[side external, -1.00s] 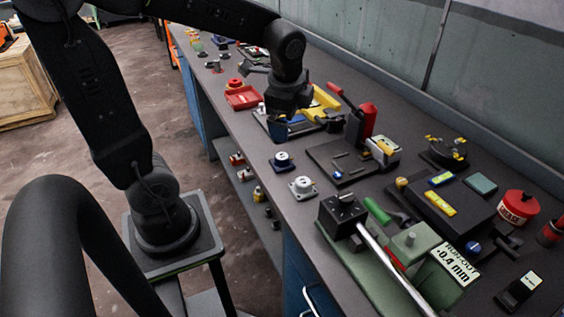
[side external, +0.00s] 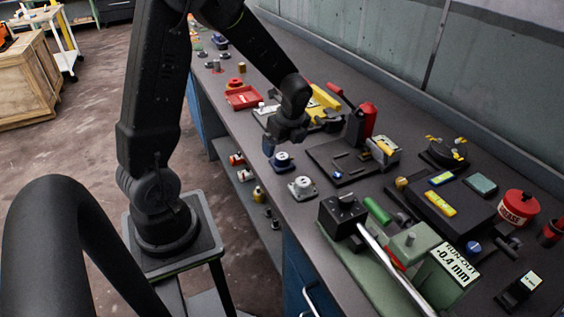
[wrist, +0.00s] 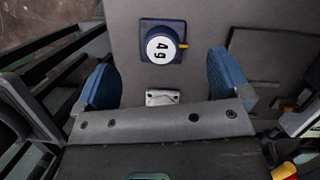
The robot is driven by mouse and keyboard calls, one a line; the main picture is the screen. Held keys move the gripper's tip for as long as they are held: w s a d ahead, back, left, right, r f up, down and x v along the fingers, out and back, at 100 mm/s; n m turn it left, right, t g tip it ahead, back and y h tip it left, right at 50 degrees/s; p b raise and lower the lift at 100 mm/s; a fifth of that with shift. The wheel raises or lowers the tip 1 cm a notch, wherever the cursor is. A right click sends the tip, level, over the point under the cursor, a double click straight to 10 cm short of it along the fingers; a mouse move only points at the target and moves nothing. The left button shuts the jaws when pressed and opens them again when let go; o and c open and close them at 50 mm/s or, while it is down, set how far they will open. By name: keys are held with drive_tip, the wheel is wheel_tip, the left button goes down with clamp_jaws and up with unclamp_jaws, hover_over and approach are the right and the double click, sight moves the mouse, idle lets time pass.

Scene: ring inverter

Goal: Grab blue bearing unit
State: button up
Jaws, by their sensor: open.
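The blue bearing unit (side external: 282,161) sits on the grey bench near its front edge, a dark blue square base with a round white-topped housing. In the wrist view the unit (wrist: 162,45) lies beyond the fingertips, with dark marks on its white top and a small yellow stub at its side. My gripper (side external: 275,145) is just above and to the left of it in the side view. In the wrist view my gripper (wrist: 166,75) has its two blue-padded fingers wide apart with nothing between them, and the unit lines up with the gap.
A white-grey bearing unit (side external: 302,188) stands close by, nearer the camera. A dark plate (side external: 345,160) with small parts lies to the right. A red tray (side external: 242,97) and a red cylinder (side external: 368,121) stand farther back. Bare bench surrounds the blue unit.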

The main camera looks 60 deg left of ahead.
sight(281, 156)
drive_tip(key=x, duration=0.4)
drive_tip(key=shift+s+d+f, duration=0.15)
drive_tip(key=shift+d, duration=0.15)
drive_tip(key=shift+a+f, duration=0.15)
drive_tip(key=shift+f, duration=0.4)
drive_tip(key=shift+c, duration=0.3)
drive_tip(key=c, duration=1.2)
